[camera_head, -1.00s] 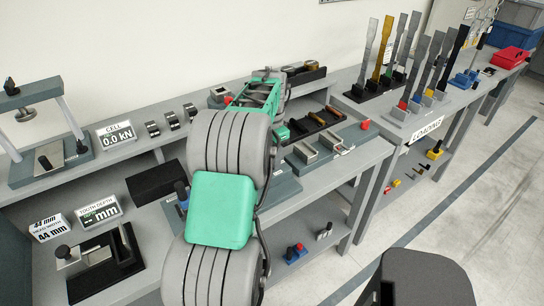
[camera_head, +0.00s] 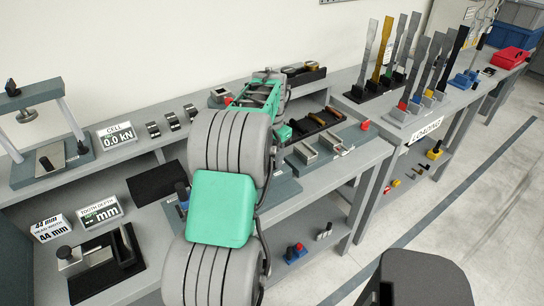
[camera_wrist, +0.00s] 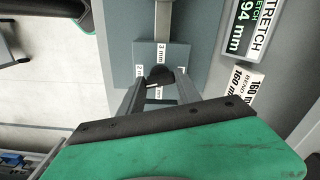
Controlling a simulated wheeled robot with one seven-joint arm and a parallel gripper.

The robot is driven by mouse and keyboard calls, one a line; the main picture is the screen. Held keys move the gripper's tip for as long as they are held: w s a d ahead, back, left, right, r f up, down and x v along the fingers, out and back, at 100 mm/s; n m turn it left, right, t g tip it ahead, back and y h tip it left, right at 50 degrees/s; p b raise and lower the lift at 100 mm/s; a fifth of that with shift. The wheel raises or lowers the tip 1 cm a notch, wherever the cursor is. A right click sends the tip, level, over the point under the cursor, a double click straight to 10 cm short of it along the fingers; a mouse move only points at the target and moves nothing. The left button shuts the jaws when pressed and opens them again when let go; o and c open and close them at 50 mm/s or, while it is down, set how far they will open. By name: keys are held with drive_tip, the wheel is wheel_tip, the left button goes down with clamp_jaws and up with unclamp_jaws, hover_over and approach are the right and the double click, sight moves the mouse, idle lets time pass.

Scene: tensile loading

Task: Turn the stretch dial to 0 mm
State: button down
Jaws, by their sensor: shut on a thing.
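In the wrist view, the stretch dial is a small dark knob (camera_wrist: 159,75) on a blue-grey plate (camera_wrist: 122,57). Small white labels around it read 3 mm above and 2 mm to the left; another at the right is partly hidden. My gripper (camera_wrist: 155,90) is shut on the knob, with a grey finger on each side. The STRETCH display (camera_wrist: 247,28) at the upper right shows digits ending in 94 mm, its left part cut or tilted. In the head view my arm hides the dial and fingertips.
A white 160 mm sign (camera_wrist: 240,88) stands close to the right of my gripper. In the head view, a parts tray (camera_head: 318,125) lies right of my arm, and a rack of upright specimens (camera_head: 410,60) stands farther right. Floor (camera_head: 480,190) shows at the right.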

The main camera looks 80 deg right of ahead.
drive_tip(key=n, duration=0.4)
drive_tip(key=shift+r+n+p, duration=0.1)
drive_tip(key=shift+n+p, duration=0.2)
drive_tip(key=n, duration=0.3)
drive_tip(key=shift+n, duration=0.3)
drive_tip(key=n, duration=0.4)
drive_tip(key=shift+n+p, duration=0.3)
drive_tip(key=n, duration=0.3)
drive_tip(key=shift+n, duration=0.3)
drive_tip(key=n, duration=1.2)
drive_tip(key=shift+n+p, duration=0.3)
drive_tip(key=shift+n, duration=1.7)
